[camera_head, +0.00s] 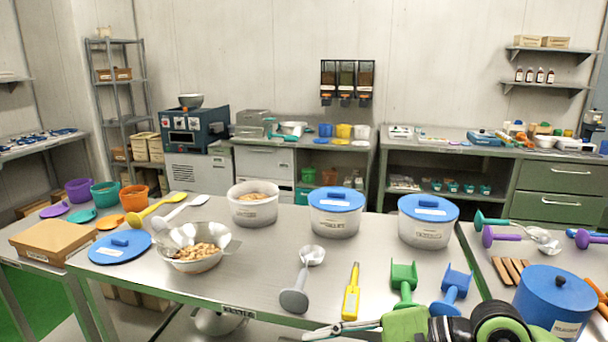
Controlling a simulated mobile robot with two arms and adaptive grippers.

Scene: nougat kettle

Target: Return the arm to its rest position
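My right arm (495,326), green and black, comes in at the bottom edge right of the middle. Its gripper (335,331) points left over the front edge of the steel table. The fingers are partly cut off by the picture's edge, so I cannot tell whether they are open or shut. Nothing shows held in the visible part. My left gripper is not in view.
The steel table (265,262) holds a metal bowl of nuts (190,262), tubs with blue lids (336,222), a grey-handled scoop (294,300), a yellow tool (351,300), and green (404,282) and blue (452,290) scoops near my arm. A blue pot (553,310) stands right.

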